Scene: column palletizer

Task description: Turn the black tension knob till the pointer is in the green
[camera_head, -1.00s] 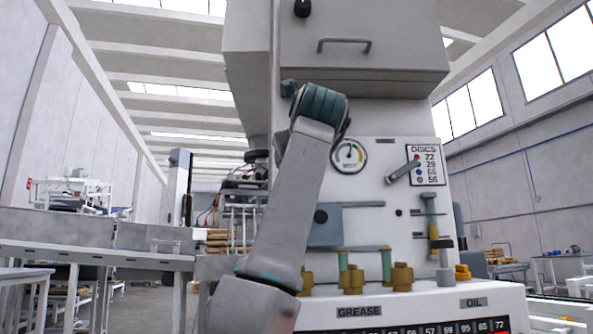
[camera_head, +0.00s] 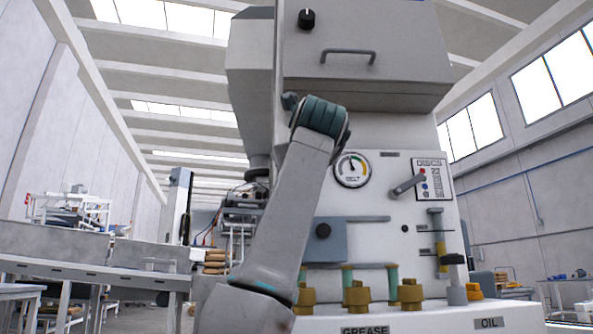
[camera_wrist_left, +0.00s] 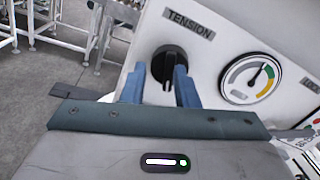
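The black tension knob (camera_wrist_left: 170,64) sits on the white panel under the word TENSION in the left wrist view. My left gripper (camera_wrist_left: 160,75) has its two blue fingers either side of the knob, with a gap between them. I cannot tell whether they touch it. The round gauge (camera_wrist_left: 252,80) is right of the knob, its dark pointer leaning up and right near the green part of the scale. The gauge also shows in the head view (camera_head: 352,170), too small to read exactly. There, my left arm hides the gripper and the tension knob. My right gripper is not in view.
The panel also carries a grey lever (camera_head: 407,187) beside a DISCS chart (camera_head: 433,180), and brass fittings (camera_head: 357,294) lower down. A hood with a handle (camera_head: 348,53) and another black knob (camera_head: 306,19) is above. Benches stand at left.

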